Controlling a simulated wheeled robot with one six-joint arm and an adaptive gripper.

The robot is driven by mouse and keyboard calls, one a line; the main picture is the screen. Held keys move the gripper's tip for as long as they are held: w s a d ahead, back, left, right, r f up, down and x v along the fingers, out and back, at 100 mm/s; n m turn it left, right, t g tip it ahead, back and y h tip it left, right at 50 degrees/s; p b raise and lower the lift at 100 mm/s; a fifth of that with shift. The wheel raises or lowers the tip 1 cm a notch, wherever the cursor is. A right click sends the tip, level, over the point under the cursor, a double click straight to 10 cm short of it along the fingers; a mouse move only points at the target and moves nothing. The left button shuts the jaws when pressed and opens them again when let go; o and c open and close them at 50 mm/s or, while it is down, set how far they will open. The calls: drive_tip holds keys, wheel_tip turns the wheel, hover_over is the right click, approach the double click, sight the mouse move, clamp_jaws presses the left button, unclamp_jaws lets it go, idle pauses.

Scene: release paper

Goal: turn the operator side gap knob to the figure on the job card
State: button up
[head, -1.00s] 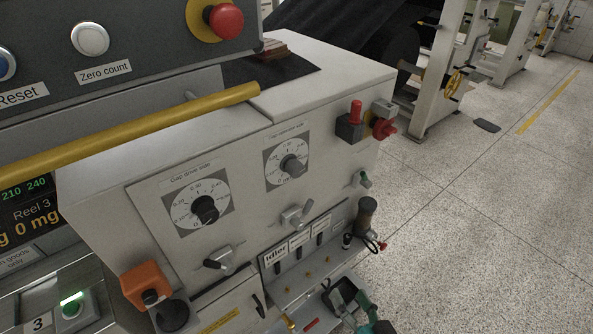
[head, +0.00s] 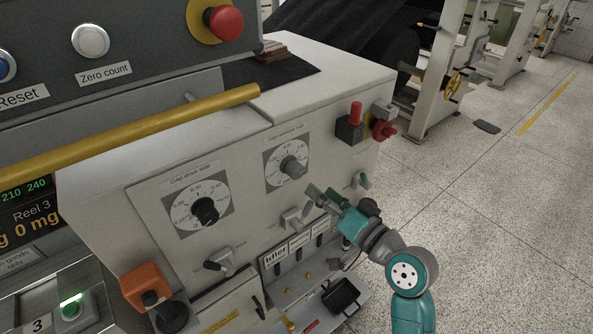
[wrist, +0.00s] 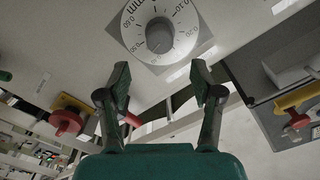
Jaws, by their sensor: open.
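The right gap dial on the sloped white panel has a grey knob (head: 291,167) on a white numbered face; the label above it is too small to read. In the wrist view the same kind of grey knob (wrist: 159,36) sits upside down at the top, ahead of the fingers. My gripper (head: 314,197) is open and empty, below and right of this knob and apart from it. In the wrist view the fingertips of my gripper (wrist: 160,72) stand wide on either side of the knob's line. I cannot make out a job card.
A second dial with a black knob (head: 205,210), labelled "Gap drive side", is to the left. Clamp levers (head: 294,217) sit below the dials. A red push button (head: 355,112) and red knob (head: 384,129) are at the right edge. A yellow bar (head: 130,132) crosses above.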

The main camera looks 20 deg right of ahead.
sight(299, 173)
drive_tip(key=x, duration=0.9)
drive_tip(key=shift+w+a, duration=0.15)
drive_tip(key=shift+w, duration=0.2)
drive_tip(key=c, duration=1.1)
